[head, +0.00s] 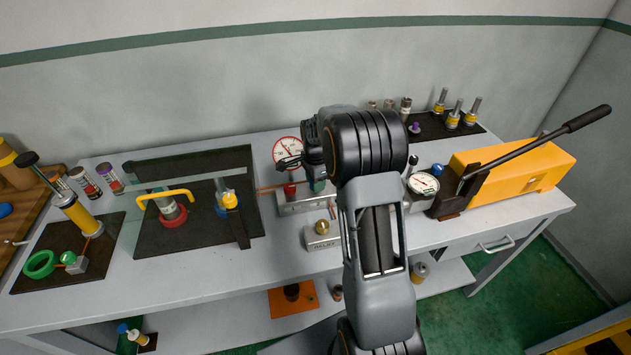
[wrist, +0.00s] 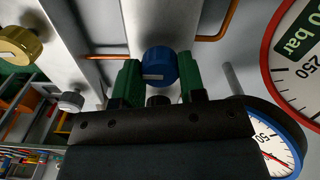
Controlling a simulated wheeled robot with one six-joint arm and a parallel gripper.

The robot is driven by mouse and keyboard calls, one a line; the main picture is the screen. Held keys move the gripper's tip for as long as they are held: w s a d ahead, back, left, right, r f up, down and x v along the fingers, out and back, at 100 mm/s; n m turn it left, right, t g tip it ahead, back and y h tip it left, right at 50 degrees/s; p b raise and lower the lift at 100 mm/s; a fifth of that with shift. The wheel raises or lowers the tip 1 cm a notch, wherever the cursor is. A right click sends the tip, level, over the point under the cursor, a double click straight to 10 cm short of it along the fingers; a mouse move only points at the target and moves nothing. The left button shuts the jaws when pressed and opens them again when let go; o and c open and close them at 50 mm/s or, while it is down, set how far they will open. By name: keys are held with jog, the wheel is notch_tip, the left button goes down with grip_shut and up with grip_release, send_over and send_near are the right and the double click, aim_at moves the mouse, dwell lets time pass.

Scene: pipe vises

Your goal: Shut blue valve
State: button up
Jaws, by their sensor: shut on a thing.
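The blue valve is a small round blue knob (wrist: 158,62) on a pale metal block, in the upper middle of the wrist view. My gripper (wrist: 160,80) has its two green fingers on either side of this knob and is shut on it. A pale mark shows on the knob's face. In the head view, my arm hides the blue valve, and the fingertips cannot be made out clearly there.
A brass knob (wrist: 18,45) and a grey knob (wrist: 71,101) are left of my gripper. A red-rimmed gauge (wrist: 298,65) and a blue-rimmed gauge (wrist: 275,143) are close on the right. A yellow pump (head: 515,168) with a long lever stands at the bench's right.

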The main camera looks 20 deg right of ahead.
jog(key=o, duration=0.9)
notch_tip(320, 180, up, 14)
jog(key=shift+f+b, duration=0.1)
jog(key=shift+b, duration=0.3)
dwell(0.3)
